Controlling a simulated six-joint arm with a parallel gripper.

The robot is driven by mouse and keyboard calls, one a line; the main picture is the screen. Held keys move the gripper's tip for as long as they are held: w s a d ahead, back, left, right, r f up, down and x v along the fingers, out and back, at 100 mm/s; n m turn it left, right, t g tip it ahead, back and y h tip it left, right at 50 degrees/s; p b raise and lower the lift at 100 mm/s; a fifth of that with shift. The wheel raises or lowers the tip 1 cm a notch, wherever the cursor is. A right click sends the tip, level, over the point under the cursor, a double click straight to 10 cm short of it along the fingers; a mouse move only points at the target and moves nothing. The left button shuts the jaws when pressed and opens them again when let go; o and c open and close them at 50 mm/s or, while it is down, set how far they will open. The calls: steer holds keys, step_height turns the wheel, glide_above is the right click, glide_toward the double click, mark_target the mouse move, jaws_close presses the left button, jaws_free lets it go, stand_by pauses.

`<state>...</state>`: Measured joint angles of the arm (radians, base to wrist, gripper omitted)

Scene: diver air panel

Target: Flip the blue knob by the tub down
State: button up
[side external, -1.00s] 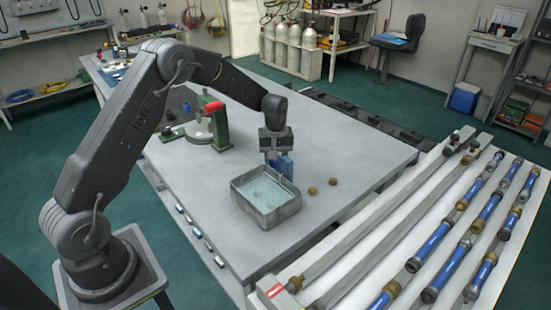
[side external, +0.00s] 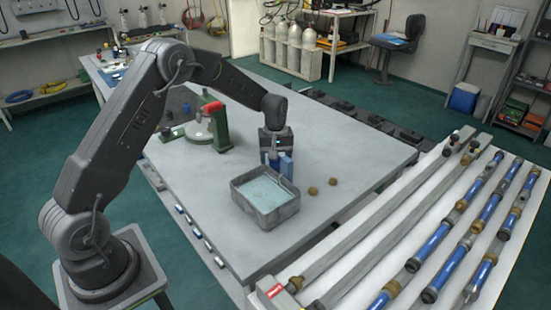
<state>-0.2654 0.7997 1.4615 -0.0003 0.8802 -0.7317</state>
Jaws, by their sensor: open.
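The tub (side external: 266,212) is a grey metal tray of pale blue water on the grey table. My gripper (side external: 277,163) points down just behind the tub, near its far rim. It is open, though its fingertips are small here. A blue piece (side external: 286,166), which looks like the blue knob, stands right at the gripper by the tub's far right side. The gripper partly hides it, and I cannot tell whether they touch or which way the knob is turned.
Two small brass fittings (side external: 333,181) lie right of the tub. A green press with a red handle (side external: 214,125) stands behind left. A white rack with blue tubes (side external: 436,240) is at right.

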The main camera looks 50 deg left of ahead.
step_height(320, 180, up, 14)
stand_by(0.5)
steer(key=shift+f, duration=0.1)
steer(key=s+d+r+m+t, duration=0.1)
steer(key=s+d+r+m, duration=0.3)
steer(key=s, duration=0.3)
steer(key=s+d+r+m+t, duration=0.1)
steer(key=s+d+r+t, duration=0.1)
steer(key=s+d+r, duration=0.4)
steer(key=s+d+m+t, duration=0.1)
steer(key=s+d+m, duration=0.1)
steer(key=s, duration=0.6)
steer(key=s+d+f+m+t, duration=0.1)
steer(key=s+m, duration=0.3)
steer(key=s, duration=0.5)
steer(key=shift+s+d+f+t, duration=0.25)
steer(key=shift+s+d+t, duration=0.05)
steer(key=shift+d, duration=0.05)
